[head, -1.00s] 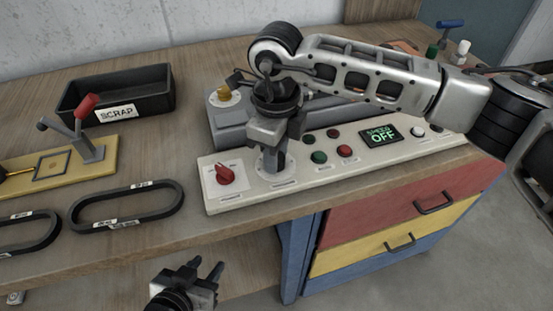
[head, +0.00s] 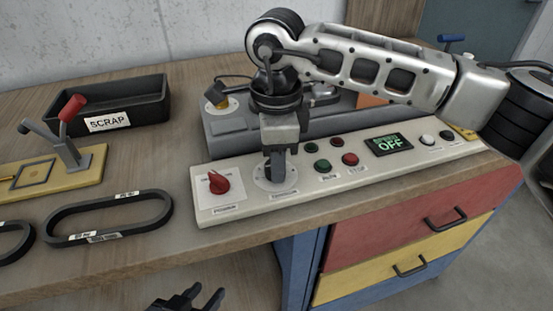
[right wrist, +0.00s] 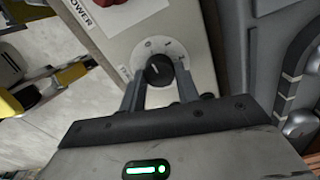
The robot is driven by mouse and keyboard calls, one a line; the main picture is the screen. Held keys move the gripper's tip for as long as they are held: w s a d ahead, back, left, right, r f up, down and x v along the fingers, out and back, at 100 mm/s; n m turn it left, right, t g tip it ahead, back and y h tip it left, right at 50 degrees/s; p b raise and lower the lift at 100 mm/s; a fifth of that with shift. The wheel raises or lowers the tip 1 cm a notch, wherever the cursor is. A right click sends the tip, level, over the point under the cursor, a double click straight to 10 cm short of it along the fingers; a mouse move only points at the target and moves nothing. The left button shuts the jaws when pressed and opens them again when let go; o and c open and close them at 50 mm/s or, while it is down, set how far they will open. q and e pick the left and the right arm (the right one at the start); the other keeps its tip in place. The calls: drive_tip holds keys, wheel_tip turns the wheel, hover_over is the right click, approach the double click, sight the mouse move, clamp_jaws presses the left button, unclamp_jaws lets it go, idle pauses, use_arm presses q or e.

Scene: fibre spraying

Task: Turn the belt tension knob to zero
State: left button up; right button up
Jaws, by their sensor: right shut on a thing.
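The belt tension knob (right wrist: 158,70) is a small dark round knob with a light pointer mark, on a pale round dial plate in the right wrist view. My right gripper (head: 277,176) points down over this dial on the white control panel (head: 228,214); its fingers hide the knob in the head view. In the right wrist view my right fingertips are on either side of the knob, shut on it. My left gripper (head: 192,299) is low at the bottom edge, fingers apart and empty, partly cut off.
A red power knob (head: 219,185) is left of the dial. Green (head: 322,166) and red (head: 350,159) buttons and a display (head: 388,145) reading OFF are to the right. A black scrap bin (head: 147,101), a red-handled lever (head: 71,108) and belts (head: 107,218) lie left.

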drive_tip(key=shift+r, duration=0.1)
drive_tip(key=o, duration=1)
drive_tip(key=shift+r, duration=0.1)
drive_tip(key=shift+r, duration=7.9)
drive_tip(key=shift+f, duration=0.1)
